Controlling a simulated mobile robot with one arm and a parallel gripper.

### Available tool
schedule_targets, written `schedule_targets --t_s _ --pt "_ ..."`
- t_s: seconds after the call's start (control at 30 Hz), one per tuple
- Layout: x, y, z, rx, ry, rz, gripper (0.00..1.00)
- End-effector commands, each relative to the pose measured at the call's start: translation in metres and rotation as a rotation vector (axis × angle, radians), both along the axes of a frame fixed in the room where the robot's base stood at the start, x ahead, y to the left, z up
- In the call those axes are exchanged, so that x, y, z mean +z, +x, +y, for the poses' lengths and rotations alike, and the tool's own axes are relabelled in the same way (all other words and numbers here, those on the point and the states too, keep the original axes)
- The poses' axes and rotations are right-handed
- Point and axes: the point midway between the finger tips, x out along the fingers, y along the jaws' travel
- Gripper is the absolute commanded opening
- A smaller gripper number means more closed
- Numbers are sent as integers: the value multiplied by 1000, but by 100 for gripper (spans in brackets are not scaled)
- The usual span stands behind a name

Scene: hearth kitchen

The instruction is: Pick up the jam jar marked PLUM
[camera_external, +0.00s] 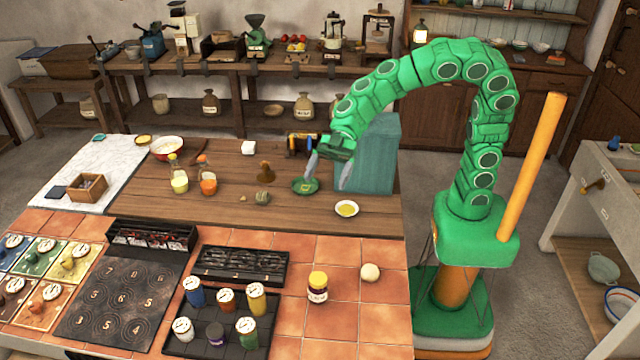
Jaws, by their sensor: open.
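A jar (318,289) with a yellow lid, dark contents and a pale label stands upright on the orange tiles near the front right of the counter. It looks like a jam jar, but I cannot read its label. My gripper (328,175) is open and empty, pointing down above the wooden worktop. It is well behind the jar and apart from it. A small green dish (305,186) lies just below and left of my fingers.
A pale round ball (370,273) lies right of the jar. A black tray (255,343) holds several canisters at its left. A white dish (346,209) and a teal box (372,155) are near my gripper. Tiles around the jar are clear.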

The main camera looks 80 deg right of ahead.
Motion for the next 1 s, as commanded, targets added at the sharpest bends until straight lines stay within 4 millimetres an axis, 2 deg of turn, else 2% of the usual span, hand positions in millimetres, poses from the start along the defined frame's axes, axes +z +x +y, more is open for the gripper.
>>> schedule_targets --t_s 0.27,0.5,0.7,1.0 --pt "-71 -1 1 1 4 8 86" --pt "-155 -1 1 -1 3 13 86" --pt "-215 -2 0 -1 3 12 86" --pt "-286 -1 0 -1 0 5 86"
